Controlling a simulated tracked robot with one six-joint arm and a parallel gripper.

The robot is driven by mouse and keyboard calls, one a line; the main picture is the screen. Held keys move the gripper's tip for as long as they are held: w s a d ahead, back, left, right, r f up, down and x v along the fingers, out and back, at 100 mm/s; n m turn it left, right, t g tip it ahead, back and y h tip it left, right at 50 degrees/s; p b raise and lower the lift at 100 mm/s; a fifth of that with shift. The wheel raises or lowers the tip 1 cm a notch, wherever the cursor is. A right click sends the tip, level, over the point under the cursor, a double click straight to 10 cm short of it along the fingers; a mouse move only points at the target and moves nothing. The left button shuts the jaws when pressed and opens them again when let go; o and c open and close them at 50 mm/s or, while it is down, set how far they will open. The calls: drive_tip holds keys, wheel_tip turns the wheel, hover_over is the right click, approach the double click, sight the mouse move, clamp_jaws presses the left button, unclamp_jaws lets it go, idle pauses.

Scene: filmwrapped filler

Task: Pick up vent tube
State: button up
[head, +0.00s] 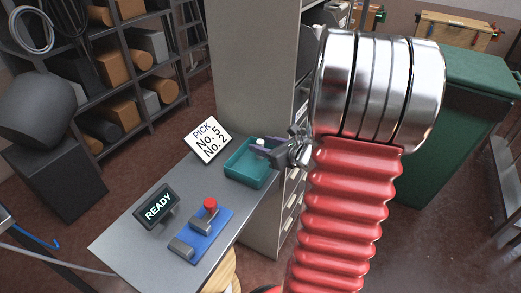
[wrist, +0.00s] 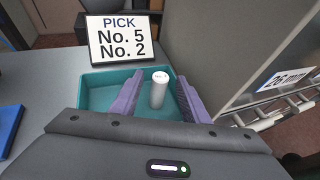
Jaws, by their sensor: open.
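A white-grey tube (wrist: 158,92), likely the vent tube, stands upright in a teal tray (wrist: 97,96) in the wrist view. Its pale top (head: 260,141) shows in the head view, with its lower part hidden. My gripper (wrist: 160,82) is open, with one purple finger on each side of the tube. Gaps show between the tube and both fingers, and it does not look gripped. In the head view my gripper (head: 272,150) is over the right part of the tray (head: 237,172), partly hidden by my arm.
A sign reading "PICK No. 5 No. 2" (head: 207,139) stands behind the tray. A "READY" display (head: 158,206) and a blue fixture with a red knob (head: 208,232) are on the grey table (head: 130,237). A tall grey cabinet (head: 250,70) rises close behind.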

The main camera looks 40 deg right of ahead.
clamp_jaws()
idle(0.5)
wheel_tip(320, 180, up, 10)
idle(0.8)
idle(0.4)
